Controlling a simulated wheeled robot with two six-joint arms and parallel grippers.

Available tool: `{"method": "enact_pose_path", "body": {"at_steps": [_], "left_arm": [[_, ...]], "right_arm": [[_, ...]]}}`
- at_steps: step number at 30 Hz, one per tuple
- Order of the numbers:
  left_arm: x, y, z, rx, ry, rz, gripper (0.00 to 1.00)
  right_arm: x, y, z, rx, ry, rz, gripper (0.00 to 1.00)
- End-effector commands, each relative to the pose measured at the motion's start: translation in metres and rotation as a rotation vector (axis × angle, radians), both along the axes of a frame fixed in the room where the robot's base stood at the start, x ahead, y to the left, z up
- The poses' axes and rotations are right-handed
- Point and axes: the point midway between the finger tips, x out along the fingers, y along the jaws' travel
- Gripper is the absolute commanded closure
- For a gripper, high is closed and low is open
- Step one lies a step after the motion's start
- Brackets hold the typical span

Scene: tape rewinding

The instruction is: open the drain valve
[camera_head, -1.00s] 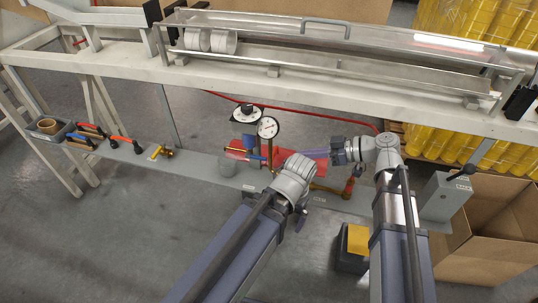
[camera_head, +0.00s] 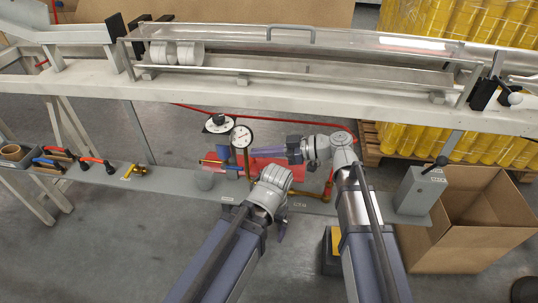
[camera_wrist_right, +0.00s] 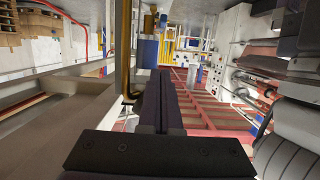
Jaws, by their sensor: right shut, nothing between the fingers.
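Under the bench, a brass pipe with a red-handled valve (camera_head: 328,187) stands near my right arm. A brass valve with a yellow lever (camera_head: 133,171) lies on the grey shelf. I cannot tell from labels which is the drain valve. My right gripper (camera_head: 268,146) points left, shut and empty, just right of the pressure gauge (camera_head: 242,136) and over the red tank (camera_head: 262,165). In the right wrist view its closed fingers (camera_wrist_right: 155,85) lie beside a vertical yellow pipe (camera_wrist_right: 127,45). My left gripper (camera_head: 282,230) is mostly hidden by its wrist.
A grey box (camera_head: 420,190) with a black lever stands right on the shelf, beside an open cardboard box (camera_head: 470,230). Red-handled and blue-handled tools (camera_head: 95,160) lie left. The bench beam (camera_head: 300,95) runs above.

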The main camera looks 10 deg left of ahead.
Motion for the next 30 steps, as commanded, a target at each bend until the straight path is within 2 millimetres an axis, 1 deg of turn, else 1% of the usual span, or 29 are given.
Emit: {"method": "enact_pose_path", "body": {"at_steps": [1, 7, 9, 15, 21, 30], "left_arm": [[0.0, 0.0, -0.006, 0.001, 0.0, 0.0, 0.0], [0.0, 0.0, -0.015, 0.003, -0.001, -0.001, 0.0], [0.0, 0.001, -0.029, 0.004, -0.001, -0.001, 0.0], [0.001, 0.002, -0.046, 0.008, -0.002, -0.002, 0.0], [0.001, 0.002, -0.052, 0.009, -0.004, -0.004, 0.0], [0.001, 0.002, -0.052, 0.009, -0.003, -0.004, 0.0]], "right_arm": [[0.0, 0.012, -0.006, 0.0, 0.0, 0.003, 1.0], [0.002, 0.052, -0.016, 0.0, 0.0, 0.003, 1.0], [0.002, 0.05, -0.029, -0.001, 0.0, -0.001, 1.0], [0.002, 0.049, -0.046, 0.0, 0.0, -0.001, 1.0], [0.002, 0.049, -0.052, 0.0, 0.0, -0.001, 1.0], [0.002, 0.049, -0.052, 0.0, 0.001, -0.001, 1.0]]}}
